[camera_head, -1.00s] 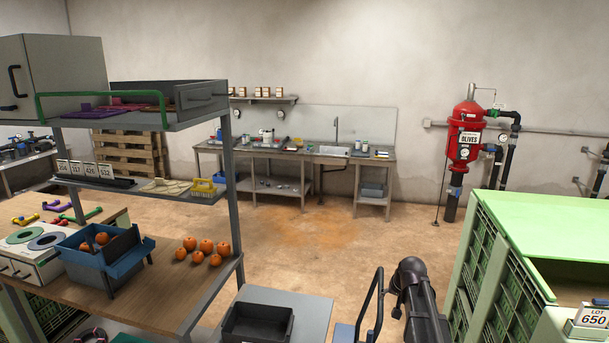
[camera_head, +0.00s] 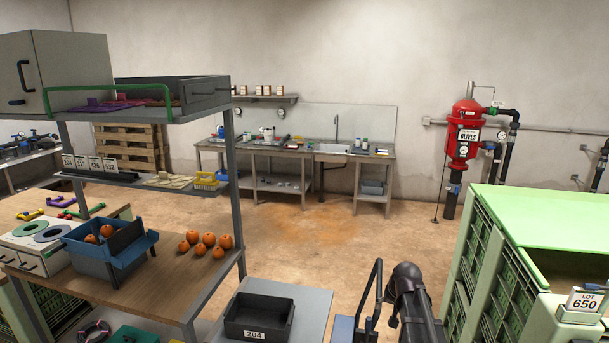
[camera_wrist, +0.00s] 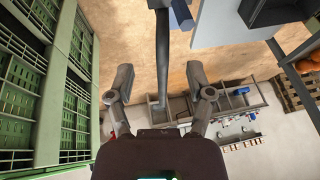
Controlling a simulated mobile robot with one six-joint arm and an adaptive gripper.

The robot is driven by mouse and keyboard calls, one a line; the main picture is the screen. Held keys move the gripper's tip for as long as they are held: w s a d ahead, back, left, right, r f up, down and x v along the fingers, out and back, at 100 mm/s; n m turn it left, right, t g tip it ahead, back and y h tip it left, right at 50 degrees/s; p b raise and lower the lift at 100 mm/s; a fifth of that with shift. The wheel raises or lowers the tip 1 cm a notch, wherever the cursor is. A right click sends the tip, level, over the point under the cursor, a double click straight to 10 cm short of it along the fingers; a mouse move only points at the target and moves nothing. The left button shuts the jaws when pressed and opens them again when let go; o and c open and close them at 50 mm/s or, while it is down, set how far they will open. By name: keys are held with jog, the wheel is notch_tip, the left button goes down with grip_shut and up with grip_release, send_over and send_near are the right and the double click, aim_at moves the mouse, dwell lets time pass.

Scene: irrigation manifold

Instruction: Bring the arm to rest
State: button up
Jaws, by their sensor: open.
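My gripper (camera_wrist: 160,88) shows in the wrist view with its two fingers spread wide apart and nothing between them. Beyond the fingers, the wrist view shows the floor and the workbench, with the picture turned over. In the head view my arm (camera_head: 413,300) shows at the bottom, right of centre; the gripper itself cannot be made out there.
A shelf rack (camera_head: 235,215) with orange fruits (camera_head: 208,239) is on the left. A black tray (camera_head: 258,318) is at bottom centre. Open floor (camera_head: 340,235) lies ahead.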

jog(key=s+a+f+n+g+b, duration=0.1)
jog(key=s+a+f+b, duration=0.1)
jog(key=s, duration=0.4)
jog(key=s+a+f+g+b, duration=0.1)
jog(key=s+a+f+b, duration=0.2)
jog(key=s, duration=0.4)
jog(key=s+a+f+n+g+h+b, duration=0.1)
jog(key=s+a+f+g+b, duration=0.1)
jog(key=s, duration=0.5)
notch_tip(320, 180, down, 3)
jog(key=shift+s+a+r+n+b, duration=0.25)
jog(key=shift+a+b, duration=0.25)
jog(key=shift+a, duration=0.25)
jog(key=shift+d, duration=0.1)
